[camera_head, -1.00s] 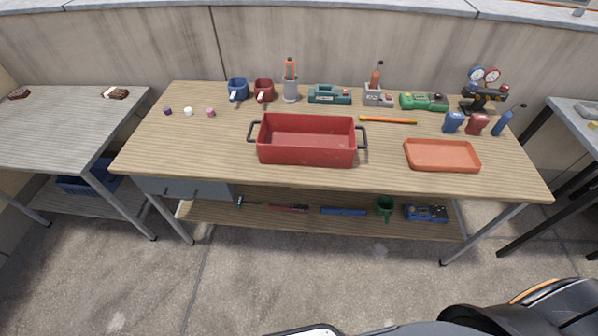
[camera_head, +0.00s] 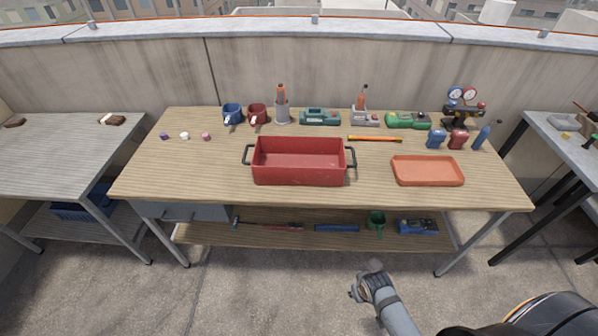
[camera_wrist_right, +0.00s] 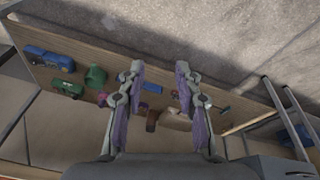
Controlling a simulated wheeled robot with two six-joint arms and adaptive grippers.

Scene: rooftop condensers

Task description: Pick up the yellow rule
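The yellow rule (camera_head: 375,139) is a thin, orange-yellow strip lying flat near the back of the wooden workbench (camera_head: 210,185), right of centre. It lies behind the gap between the red bin and the orange tray, with grey and green devices behind it. I cannot make it out in the right wrist view. My right gripper (camera_wrist_right: 160,78) is open, with purple-lined fingers apart and nothing between them. It faces the bench area from a distance. My left gripper is not in view.
A red bin (camera_head: 299,175) with black handles and an orange tray (camera_head: 428,171) stand in front of the rule. Blue (camera_head: 436,138) and red (camera_head: 458,139) small items and a gauge set (camera_head: 462,105) stand to the right. The bench's left front is clear.

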